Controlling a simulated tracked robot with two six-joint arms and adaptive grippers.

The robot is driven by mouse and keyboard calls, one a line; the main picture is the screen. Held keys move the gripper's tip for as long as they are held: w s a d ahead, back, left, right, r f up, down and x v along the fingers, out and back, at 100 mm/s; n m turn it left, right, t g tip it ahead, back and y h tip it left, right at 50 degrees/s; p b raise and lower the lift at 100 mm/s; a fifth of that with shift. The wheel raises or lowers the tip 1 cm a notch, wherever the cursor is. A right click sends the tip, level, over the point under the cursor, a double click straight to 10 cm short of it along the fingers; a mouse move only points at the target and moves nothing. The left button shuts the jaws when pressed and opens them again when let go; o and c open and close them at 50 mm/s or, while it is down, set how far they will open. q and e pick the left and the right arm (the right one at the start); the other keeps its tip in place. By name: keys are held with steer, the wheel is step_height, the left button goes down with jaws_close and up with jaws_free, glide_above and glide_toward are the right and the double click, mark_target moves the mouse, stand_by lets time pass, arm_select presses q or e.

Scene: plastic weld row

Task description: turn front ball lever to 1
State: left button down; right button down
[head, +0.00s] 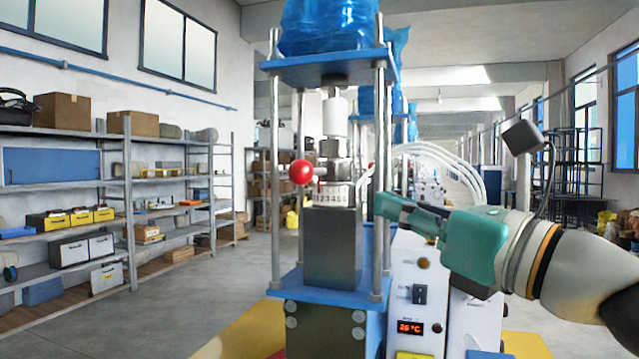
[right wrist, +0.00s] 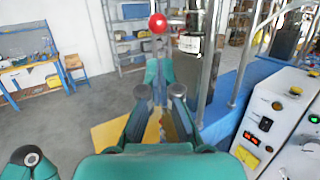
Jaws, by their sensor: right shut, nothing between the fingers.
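The front ball lever's red ball (head: 300,171) sticks out to the left of the front press, just above a white numbered scale (head: 329,194). The exact number it points to is too small to tell. In the right wrist view the red ball (right wrist: 158,23) shows beyond and above my fingertips, apart from them. My left gripper is not in view.
The front press has upright steel posts (head: 275,150) and a blue base plate (head: 330,296). A white control box (head: 418,280) with a red display stands at its right, beside my right arm. White hoses (head: 440,150) arch behind. The floor to the left is free, with shelves (head: 100,205) along the wall.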

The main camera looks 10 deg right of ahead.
mark_target(306, 178)
steer(key=p+x, duration=0.1)
steer(key=x, duration=1.2)
steer(key=shift+s, duration=0.1)
steer(key=shift+w+a+r+p, duration=0.25)
steer(key=shift+w+a+p, duration=0.25)
steer(key=shift+p, duration=0.4)
steer(key=shift+w+a+f, duration=0.1)
steer(key=shift+w+a, duration=0.05)
steer(key=shift+a, duration=0.1)
steer(key=shift+f, duration=0.1)
